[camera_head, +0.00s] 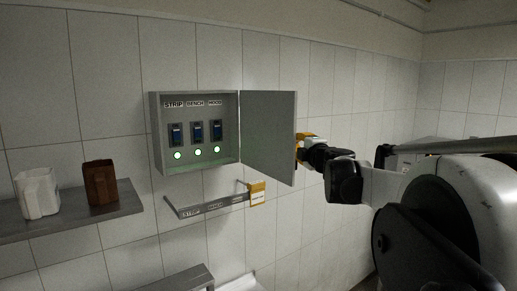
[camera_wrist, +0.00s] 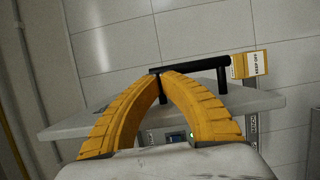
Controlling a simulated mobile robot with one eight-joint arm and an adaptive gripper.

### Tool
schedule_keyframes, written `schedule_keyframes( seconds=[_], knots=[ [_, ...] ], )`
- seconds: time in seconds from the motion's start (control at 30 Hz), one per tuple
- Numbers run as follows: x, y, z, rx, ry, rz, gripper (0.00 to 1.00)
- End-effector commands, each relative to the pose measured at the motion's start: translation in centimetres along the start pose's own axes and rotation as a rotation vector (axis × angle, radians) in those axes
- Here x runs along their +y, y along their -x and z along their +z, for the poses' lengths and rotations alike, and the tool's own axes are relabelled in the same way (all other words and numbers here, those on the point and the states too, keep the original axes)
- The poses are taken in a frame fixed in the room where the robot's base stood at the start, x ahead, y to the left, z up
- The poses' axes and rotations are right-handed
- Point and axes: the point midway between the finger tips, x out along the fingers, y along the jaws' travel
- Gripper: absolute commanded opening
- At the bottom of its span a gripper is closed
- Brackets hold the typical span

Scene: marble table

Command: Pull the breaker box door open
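The grey breaker box (camera_head: 194,133) is on the tiled wall in the head view, its switches and green lights exposed. Its door (camera_head: 268,137) stands wide open, swung out to the right. In the wrist view the door (camera_wrist: 258,101) is a grey panel seen near edge-on, with a black bar handle (camera_wrist: 200,66). My gripper (camera_wrist: 161,73) has its yellow fingers drawn together at the left end of this handle, apparently closed on it. In the head view my gripper (camera_head: 300,146) is at the door's outer edge, partly hidden behind the door.
A wall rail (camera_head: 210,207) with a yellow tag (camera_head: 257,195) is below the box. A grey surface (camera_head: 180,280) is at the bottom.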

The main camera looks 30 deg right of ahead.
Motion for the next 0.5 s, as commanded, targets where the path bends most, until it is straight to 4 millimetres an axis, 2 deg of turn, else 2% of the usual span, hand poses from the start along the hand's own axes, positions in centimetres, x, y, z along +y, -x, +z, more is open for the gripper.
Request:
schedule_keyframes(
  seconds=[0.2,0.5],
  knots=[
    [0.0,-0.9,1.6,-0.001,0.000,0.000,0.00],
    [0.0,-1.1,1.9,0.000,0.000,0.000,0.00]
  ],
)
